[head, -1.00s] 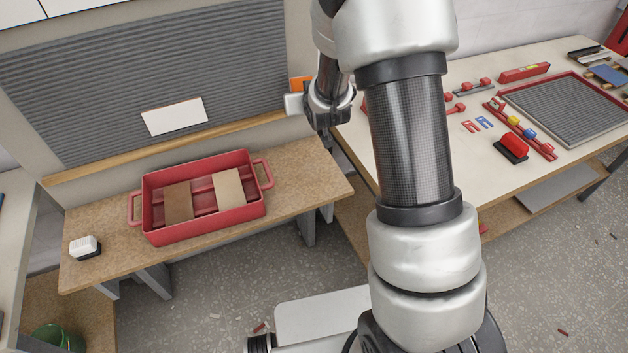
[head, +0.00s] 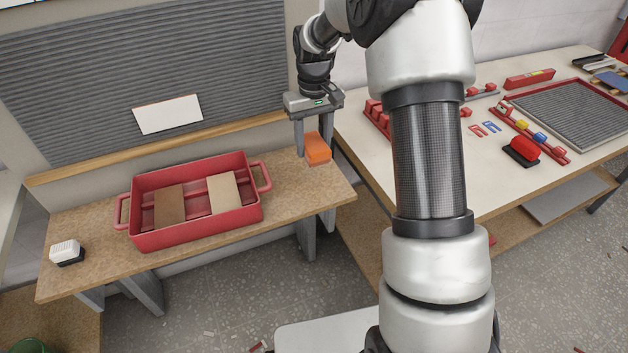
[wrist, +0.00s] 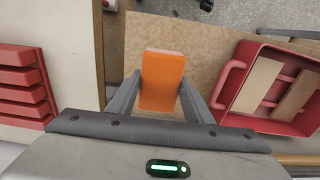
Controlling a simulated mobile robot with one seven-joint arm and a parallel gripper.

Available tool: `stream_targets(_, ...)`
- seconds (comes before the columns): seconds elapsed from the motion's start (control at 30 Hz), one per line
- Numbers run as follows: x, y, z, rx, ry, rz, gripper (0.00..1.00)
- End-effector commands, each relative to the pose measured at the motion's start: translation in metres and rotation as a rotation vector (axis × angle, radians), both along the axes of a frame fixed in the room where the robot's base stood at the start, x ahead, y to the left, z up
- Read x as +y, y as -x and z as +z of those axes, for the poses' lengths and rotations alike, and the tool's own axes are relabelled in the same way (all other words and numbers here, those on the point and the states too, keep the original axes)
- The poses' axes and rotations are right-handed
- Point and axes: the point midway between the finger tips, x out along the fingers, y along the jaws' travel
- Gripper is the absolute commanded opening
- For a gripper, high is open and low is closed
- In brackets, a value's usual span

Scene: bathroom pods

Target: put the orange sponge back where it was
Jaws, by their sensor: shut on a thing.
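The orange sponge (head: 317,148) is held between the fingers of my gripper (head: 316,142), above the right end of the wooden bench (head: 290,196). In the wrist view the sponge (wrist: 162,80) stands out between the two grey fingers of my gripper (wrist: 162,92), with the brown bench top behind it. The fingers point down and are shut on it. Whether the sponge touches the bench is hard to tell, but it looks held above it.
A red tray (head: 192,226) with a brown and a beige block stands on the bench, left of the sponge. A white-and-black brush (head: 66,252) lies at the left end. A cream table (head: 440,180) with red parts is at right. The bench's right end is clear.

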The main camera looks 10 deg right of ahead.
Motion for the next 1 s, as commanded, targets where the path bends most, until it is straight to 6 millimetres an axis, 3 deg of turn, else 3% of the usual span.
stream_targets(0.2, 0.0, 0.002, -0.043, 0.009, 0.002, 0.002, 0.28)
stream_targets(0.47, 0.0, 0.002, -0.065, 0.007, 0.001, 0.001, 0.28)
stream_targets(0.63, 0.0, 0.002, -0.089, 0.008, 0.001, 0.0, 0.28)
stream_targets(0.97, 0.0, 0.002, -0.094, 0.005, 0.001, 0.0, 0.28)
stream_targets(1.0, 0.0, 0.002, -0.093, 0.005, 0.001, 0.0, 0.53)
